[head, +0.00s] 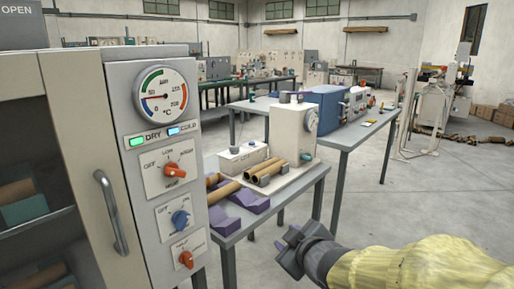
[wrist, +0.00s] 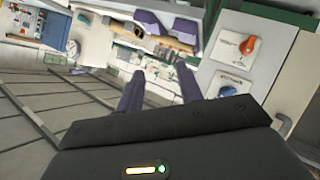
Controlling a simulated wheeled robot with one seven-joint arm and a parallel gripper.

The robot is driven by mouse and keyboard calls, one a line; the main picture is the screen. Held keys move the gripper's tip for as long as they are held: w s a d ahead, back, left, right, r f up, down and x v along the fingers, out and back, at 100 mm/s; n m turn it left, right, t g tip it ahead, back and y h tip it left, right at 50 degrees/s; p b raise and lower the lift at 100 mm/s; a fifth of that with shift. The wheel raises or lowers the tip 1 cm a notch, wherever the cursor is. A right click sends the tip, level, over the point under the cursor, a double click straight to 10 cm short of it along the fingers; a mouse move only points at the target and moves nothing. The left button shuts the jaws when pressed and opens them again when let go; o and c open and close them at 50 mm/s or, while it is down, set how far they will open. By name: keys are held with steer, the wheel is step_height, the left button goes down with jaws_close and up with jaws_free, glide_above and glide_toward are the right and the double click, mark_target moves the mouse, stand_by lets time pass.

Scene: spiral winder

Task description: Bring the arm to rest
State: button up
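My gripper (head: 287,240) is at the lower middle of the head view, in front of the near table and over the floor. My arm, in a yellow sleeve, reaches in from the lower right. In the wrist view the two purple fingers of my gripper (wrist: 157,88) stand apart with a gap between them. Nothing shows between them, so the gripper is open and empty. It touches nothing that I can see.
A cabinet with a dial (head: 160,95), knobs and a door handle (head: 110,212) stands close on the left. The near table (head: 290,190) carries a white machine (head: 291,133), brown tubes (head: 262,168) and purple blocks (head: 247,201). Open floor (head: 375,205) lies to the right.

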steer(key=s+d+f+m+g+h, duration=0.2)
steer(key=s+d+f+m+g, duration=0.25)
steer(key=s+f, duration=0.3)
steer(key=s+d+f+m+g+h, duration=0.2)
steer(key=s+d+f+m+g, duration=0.3)
steer(key=f, duration=0.4)
step_height(320, 180, up, 24)
steer(key=s+a+m+p, duration=0.1)
steer(key=p, duration=2.2)
steer(key=shift+f, duration=0.2)
